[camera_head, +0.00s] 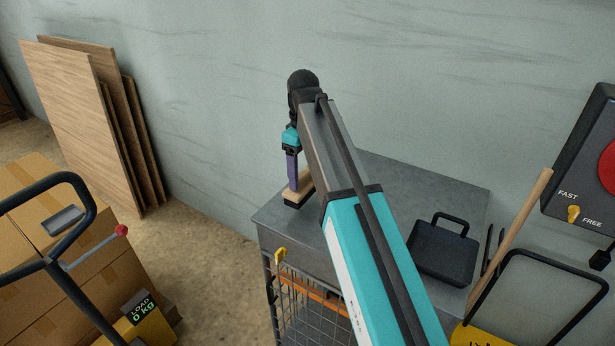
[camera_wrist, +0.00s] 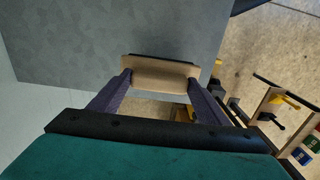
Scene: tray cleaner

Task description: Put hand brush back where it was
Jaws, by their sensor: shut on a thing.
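The hand brush (camera_head: 298,187) has a pale wooden body with dark bristles beneath. It is at the left end of the grey cabinet top (camera_head: 375,178) in the head view. My gripper (camera_head: 293,172), with purple fingers, points down and is shut on the brush. In the wrist view the brush (camera_wrist: 160,74) sits between the two fingertips of my gripper (camera_wrist: 161,82). I cannot tell whether the bristles touch the top. My arm hides part of the cabinet top.
A black tray-like case (camera_head: 444,250) with a handle lies on the right of the cabinet top. A wire basket (camera_head: 308,310) hangs at the front. A wooden stick (camera_head: 512,240) leans at right. Cardboard boxes (camera_head: 35,180) and wooden boards (camera_head: 70,110) stand at left.

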